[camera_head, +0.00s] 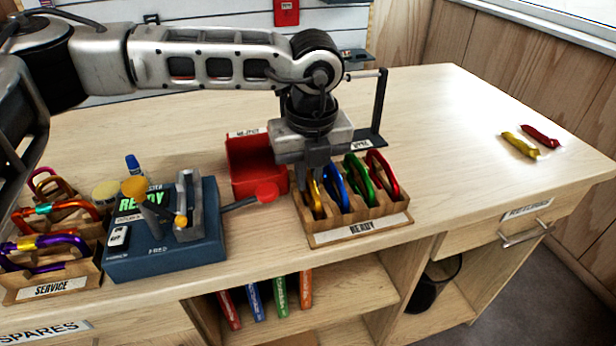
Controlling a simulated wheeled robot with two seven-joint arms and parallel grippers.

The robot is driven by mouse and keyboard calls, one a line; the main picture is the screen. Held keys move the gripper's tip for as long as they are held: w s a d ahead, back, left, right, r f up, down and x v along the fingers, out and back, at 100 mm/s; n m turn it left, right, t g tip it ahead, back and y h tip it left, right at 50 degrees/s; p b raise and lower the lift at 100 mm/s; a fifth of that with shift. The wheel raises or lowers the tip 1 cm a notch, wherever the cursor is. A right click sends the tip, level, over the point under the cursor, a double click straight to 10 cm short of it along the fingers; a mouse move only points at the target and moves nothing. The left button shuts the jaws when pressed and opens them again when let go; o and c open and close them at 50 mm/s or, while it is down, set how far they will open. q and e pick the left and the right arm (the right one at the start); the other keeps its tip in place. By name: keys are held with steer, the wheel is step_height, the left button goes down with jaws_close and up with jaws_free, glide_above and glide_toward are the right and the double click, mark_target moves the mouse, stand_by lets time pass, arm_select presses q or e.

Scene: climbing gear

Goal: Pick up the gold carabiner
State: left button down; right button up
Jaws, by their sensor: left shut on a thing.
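The gold carabiner (313,196) stands in the leftmost slot of the wooden rack labelled READY (360,231). Blue (337,187), green (360,178) and red (383,172) carabiners stand in the slots to its right. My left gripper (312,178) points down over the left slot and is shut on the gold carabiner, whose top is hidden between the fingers. The carabiner's lower part still sits down in the rack. My right gripper is not in view.
Left of the rack are a red bin (254,163), a blue test fixture (165,250) with a red-knobbed lever (266,192), and a SERVICE rack (52,287) of carabiners. A black stand (379,105) rises behind. Yellow (519,145) and red (541,136) items lie at right; the table between is clear.

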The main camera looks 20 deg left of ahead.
arm_select(q)
steer(key=shift+r, duration=0.45)
steer(key=s+a+r+b, duration=0.2)
steer(key=s+r+b, duration=0.1)
steer(key=s+r, duration=0.8)
steer(key=s, duration=0.3)
steer(key=shift+r+b, duration=0.4)
steer(key=shift+w, duration=0.1)
